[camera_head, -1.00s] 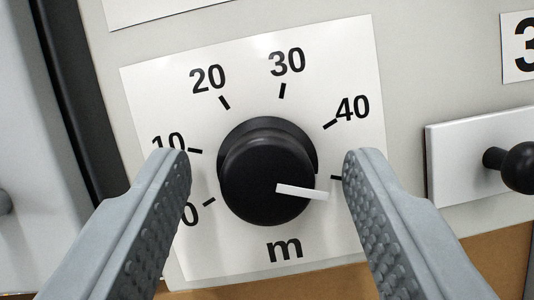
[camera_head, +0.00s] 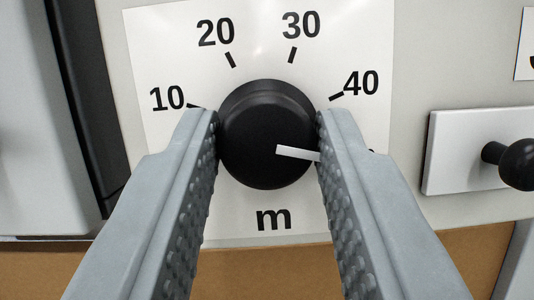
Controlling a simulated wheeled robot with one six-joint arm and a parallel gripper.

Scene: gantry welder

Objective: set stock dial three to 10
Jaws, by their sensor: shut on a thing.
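A round black dial (camera_head: 262,135) sits on a white scale plate (camera_head: 160,60) marked 10, 20, 30, 40 and "m". Its white pointer (camera_head: 298,153) points right and slightly down, below the 40 mark, toward a tick mostly hidden behind the right finger. My gripper (camera_head: 267,125) is shut on the dial, with one grey finger at its left side and one at its right. The fingers hide the lower left of the scale, where 0 shows in the earlier view. The tip of the pointer meets the right finger's edge.
A metal plate with a black ball knob (camera_head: 518,164) stands to the right of the dial. A dark vertical strip (camera_head: 90,110) and a grey panel (camera_head: 35,110) are at the left. A brown surface (camera_head: 262,270) shows below the panel.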

